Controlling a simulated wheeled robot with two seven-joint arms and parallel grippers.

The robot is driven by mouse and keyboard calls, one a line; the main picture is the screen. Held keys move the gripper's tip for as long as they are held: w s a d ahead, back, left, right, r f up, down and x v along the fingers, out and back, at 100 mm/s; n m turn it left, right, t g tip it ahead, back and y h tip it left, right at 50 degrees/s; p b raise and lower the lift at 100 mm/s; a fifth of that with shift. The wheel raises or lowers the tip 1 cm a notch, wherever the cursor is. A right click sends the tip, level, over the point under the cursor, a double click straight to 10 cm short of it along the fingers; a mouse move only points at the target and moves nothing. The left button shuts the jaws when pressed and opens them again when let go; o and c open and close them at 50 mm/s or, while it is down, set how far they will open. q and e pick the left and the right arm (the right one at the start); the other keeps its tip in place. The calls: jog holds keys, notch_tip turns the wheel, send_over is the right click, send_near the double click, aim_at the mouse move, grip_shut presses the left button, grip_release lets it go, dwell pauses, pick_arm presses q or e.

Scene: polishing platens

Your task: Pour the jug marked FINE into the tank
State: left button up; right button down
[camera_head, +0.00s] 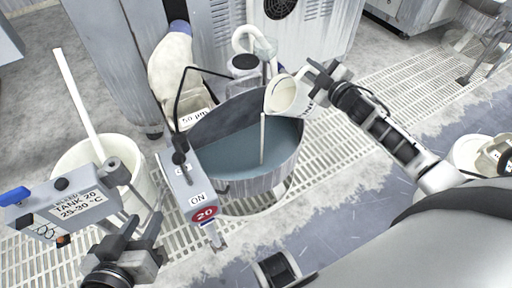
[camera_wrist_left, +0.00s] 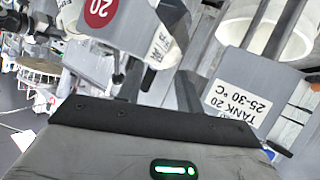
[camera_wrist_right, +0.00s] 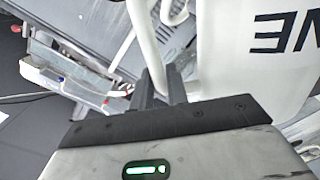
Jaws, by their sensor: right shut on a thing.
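A white jug (camera_head: 287,97) is tilted over the tank (camera_head: 252,190), its mouth down to the left. A thin pale stream (camera_head: 263,140) falls from it into the grey-blue liquid. My right gripper (camera_head: 322,80) is shut on the jug's handle (camera_wrist_right: 150,45). In the right wrist view, the jug (camera_wrist_right: 255,60) shows the letters "NE" upside down; the rest of its marking is out of frame. My left gripper (camera_head: 137,240) is open and empty in front of the tank, at lower left; it also shows in the left wrist view (camera_wrist_left: 158,88).
A control box (camera_head: 184,178) marked "ON" and "20" stands at the tank's left edge. A panel (camera_head: 62,210) reads "TANK 20, 25-30 °C". A white bucket (camera_head: 75,165) with a pole stands at left. A "50 µm" filter bag (camera_head: 172,75) hangs behind. Another white container (camera_head: 466,152) is at far right.

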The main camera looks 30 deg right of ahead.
pick_arm(q)
jog(key=shift+r, duration=0.1)
pick_arm(e)
jog(key=shift+a+r+n, duration=0.25)
jog(key=shift+r+n, duration=0.05)
dwell(0.4)
